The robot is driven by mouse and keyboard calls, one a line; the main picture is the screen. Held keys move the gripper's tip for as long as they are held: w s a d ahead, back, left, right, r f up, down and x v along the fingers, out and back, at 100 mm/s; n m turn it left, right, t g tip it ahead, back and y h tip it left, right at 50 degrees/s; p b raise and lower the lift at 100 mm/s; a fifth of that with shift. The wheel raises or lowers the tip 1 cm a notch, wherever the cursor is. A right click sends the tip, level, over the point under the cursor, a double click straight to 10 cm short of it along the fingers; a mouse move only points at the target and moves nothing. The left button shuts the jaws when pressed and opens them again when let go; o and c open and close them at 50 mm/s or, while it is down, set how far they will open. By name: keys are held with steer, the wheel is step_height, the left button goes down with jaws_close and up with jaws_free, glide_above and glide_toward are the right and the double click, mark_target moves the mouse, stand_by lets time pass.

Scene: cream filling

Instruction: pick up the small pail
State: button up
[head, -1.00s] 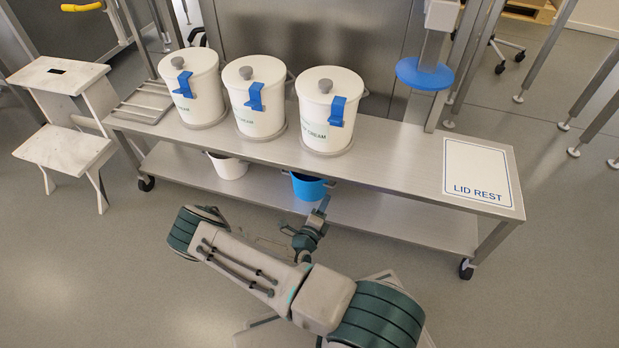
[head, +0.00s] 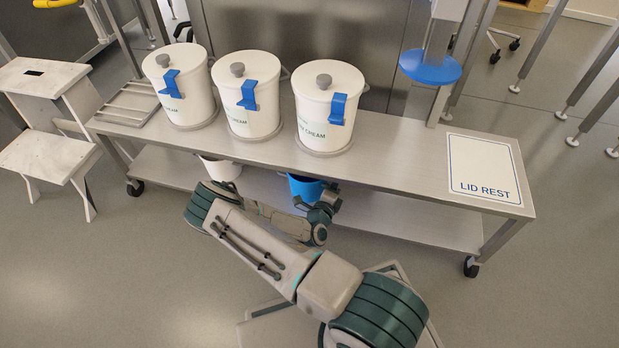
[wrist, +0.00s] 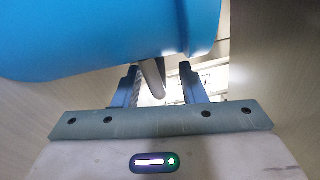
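A blue pail (head: 306,187) stands on the lower shelf of the steel table, partly hidden by the tabletop and my arm. A white pail (head: 221,168) is on the same shelf further left, also partly hidden. My gripper (wrist: 161,80) is at the right side of the blue pail. In the wrist view the blue pail (wrist: 110,35) fills the upper left, just above the fingers. The two fingers are apart. A grey bar (wrist: 152,77), which looks like a pail handle, shows between them; I cannot tell whether it touches a finger.
Three lidded white tubs (head: 245,98) with blue clips stand on the tabletop (head: 400,150) above the pails. A LID REST mat (head: 484,170) lies at its right end. A blue disc (head: 430,67) on a post is behind. A white step stool (head: 45,150) stands left.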

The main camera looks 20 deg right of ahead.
steer(key=shift+a, duration=0.1)
jaws_close()
steer(key=shift+r, duration=0.15)
